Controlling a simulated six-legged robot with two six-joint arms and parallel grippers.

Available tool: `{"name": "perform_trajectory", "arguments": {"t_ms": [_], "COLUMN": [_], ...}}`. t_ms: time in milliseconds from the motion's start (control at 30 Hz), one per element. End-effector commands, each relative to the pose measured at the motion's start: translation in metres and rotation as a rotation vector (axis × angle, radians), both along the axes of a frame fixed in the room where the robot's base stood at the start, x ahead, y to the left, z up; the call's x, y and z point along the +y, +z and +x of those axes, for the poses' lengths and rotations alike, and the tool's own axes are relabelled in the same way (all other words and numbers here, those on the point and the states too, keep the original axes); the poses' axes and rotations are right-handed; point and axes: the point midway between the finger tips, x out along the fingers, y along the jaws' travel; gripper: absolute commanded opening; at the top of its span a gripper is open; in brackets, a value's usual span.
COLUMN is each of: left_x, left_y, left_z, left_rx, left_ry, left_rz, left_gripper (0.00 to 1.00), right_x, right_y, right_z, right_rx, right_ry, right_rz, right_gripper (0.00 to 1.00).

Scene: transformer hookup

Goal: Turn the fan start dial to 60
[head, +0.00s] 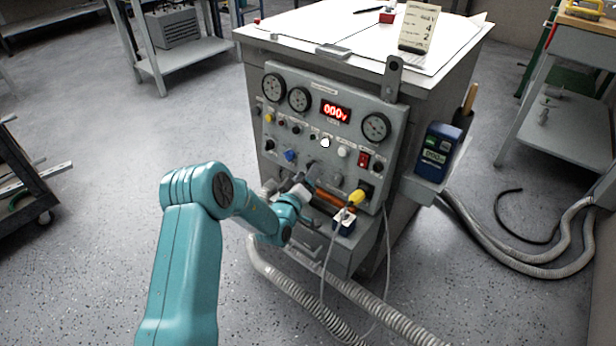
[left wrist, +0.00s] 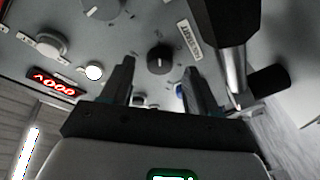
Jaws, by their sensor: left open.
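The grey control panel (head: 325,150) faces me on the front of a cabinet. My left gripper (head: 303,180) is in front of its lower left part in the head view and hides some controls there. In the left wrist view my left gripper (left wrist: 158,72) is open and empty. A round black dial (left wrist: 160,58) with a short pale pointer mark shows between its two fingers, apart from both. A small white label (left wrist: 188,37) sits beside the dial; its text and any scale numbers are too small to read. My right gripper is not in view.
A red display (head: 335,111) reads 000V, with gauges (head: 376,127) around it. A dark block with a metal rod (left wrist: 232,72) stands close to the right finger in the wrist view. Hoses (head: 300,281) lie on the floor.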

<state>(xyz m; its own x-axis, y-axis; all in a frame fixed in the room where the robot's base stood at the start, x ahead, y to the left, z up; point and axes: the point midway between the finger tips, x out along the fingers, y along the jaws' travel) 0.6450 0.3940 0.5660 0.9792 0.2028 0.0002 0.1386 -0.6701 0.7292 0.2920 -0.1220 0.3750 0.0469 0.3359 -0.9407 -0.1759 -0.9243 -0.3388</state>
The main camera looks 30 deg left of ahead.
Motion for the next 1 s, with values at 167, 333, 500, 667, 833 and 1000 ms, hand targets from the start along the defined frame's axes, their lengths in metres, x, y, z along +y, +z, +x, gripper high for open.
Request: {"name": "perform_trajectory", "arguments": {"t_ms": [167,333,500,667,833,1000], "left_x": [0.002,0.003,0.003,0.002,0.002,0.002], "left_y": [0.0,0.0,0.0,0.0,0.002,0.008], "left_z": [0.012,0.013,0.013,0.013,0.013,0.012], "left_rx": [0.001,0.001,0.001,0.001,0.002,0.008], "left_ry": [-0.001,-0.001,-0.001,-0.001,0.001,0.007], "left_rz": [0.0,0.0,0.0,0.0,-0.008,-0.048], "left_gripper": [0.6,0.6,0.34,0.04,0.04,0.04], "right_x": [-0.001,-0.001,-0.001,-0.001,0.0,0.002], "right_y": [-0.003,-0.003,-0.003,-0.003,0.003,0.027], "right_z": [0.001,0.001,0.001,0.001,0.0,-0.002], "right_rx": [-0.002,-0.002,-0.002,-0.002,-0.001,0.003], "right_ry": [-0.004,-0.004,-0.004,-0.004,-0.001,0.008], "right_rz": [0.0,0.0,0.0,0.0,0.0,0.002], "right_gripper": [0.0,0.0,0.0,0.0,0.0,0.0]}}
